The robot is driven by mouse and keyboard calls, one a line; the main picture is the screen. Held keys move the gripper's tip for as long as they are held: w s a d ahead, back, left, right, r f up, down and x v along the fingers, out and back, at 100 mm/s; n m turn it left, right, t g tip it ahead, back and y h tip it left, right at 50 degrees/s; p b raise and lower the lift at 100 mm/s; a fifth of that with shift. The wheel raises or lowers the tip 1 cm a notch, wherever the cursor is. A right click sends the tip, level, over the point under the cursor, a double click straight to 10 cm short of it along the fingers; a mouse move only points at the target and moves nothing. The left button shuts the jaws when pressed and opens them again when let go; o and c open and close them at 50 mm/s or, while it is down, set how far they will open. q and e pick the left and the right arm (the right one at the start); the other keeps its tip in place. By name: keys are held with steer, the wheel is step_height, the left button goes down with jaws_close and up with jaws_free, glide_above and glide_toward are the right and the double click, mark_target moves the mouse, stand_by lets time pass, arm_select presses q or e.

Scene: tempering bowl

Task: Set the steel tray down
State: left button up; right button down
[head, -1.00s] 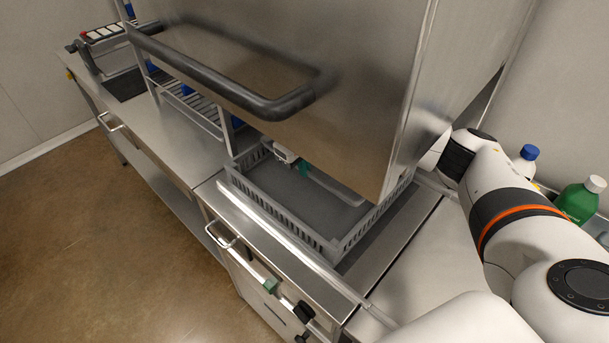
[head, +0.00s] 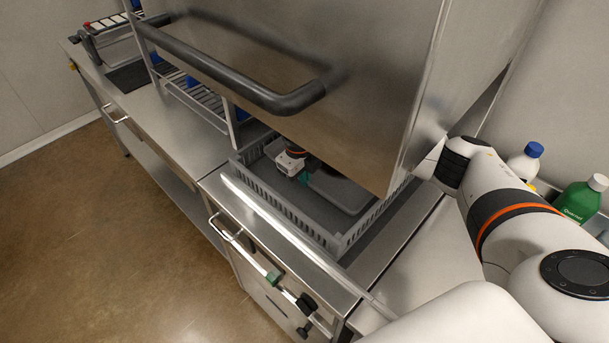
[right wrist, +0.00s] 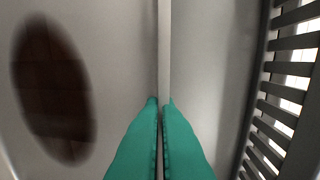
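The steel tray (head: 345,190) is a grey flat piece inside the slotted grey rack (head: 285,212), under the raised hood. It looks tilted, and the hood hides part of it. My right gripper (head: 304,177) is under the hood at the tray's left end, its green fingertips at the tray's edge. In the right wrist view the fingertips (right wrist: 165,103) are close together on the tray's thin upright rim (right wrist: 164,50). I cannot tell whether the tray touches the rack floor. My left gripper is not in view.
The steel hood (head: 330,60) with its dark bar handle (head: 235,85) hangs over the rack. A white bottle (head: 524,162) and a green bottle (head: 581,200) stand at the right by my arm. The left counter (head: 175,130) has clear room.

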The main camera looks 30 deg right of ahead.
steer(key=shift+f, duration=0.2)
steer(key=c, duration=1.7)
jaws_free()
steer(key=shift+r+p, duration=0.5)
steer(key=shift+r, duration=0.5)
steer(key=shift+s+a+r+b, duration=0.1)
steer(key=shift+a+r+b, duration=0.3)
steer(key=shift+r, duration=1.5)
steer(key=shift+s+a+r+b, duration=0.1)
steer(key=shift+r+b, duration=0.55)
steer(key=shift+r, duration=1.2)
steer(key=shift+s+a+r+b, duration=0.1)
steer(key=shift+a+r+b, duration=0.3)
steer(key=shift+r, duration=1.5)
steer(key=shift+f, duration=0.1)
